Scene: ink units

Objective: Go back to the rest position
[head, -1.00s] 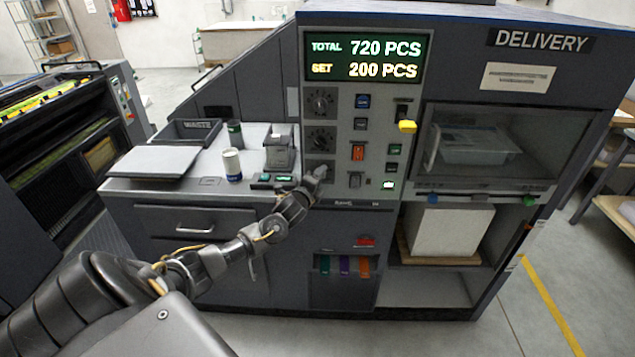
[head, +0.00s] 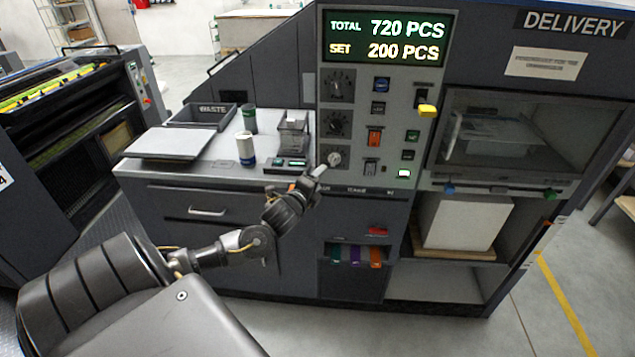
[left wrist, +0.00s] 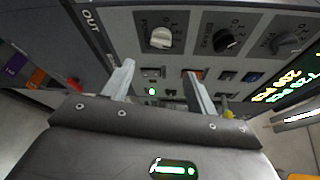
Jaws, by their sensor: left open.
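My left gripper (head: 320,170) is in front of the lower left of the grey control panel (head: 392,185), just below the lowest knob (head: 334,158). In the left wrist view its two fingers (left wrist: 158,80) are apart with nothing between them. There the pale knob (left wrist: 160,38) and two dark knobs (left wrist: 228,40) lie beyond the fingertips. The fingers look clear of the knobs, though the exact gap cannot be told. My right gripper is in neither view.
The display (head: 385,38) reads 720 and 200 PCS. A yellow lever (head: 427,110) sticks out of the panel. Floor shows at lower right.

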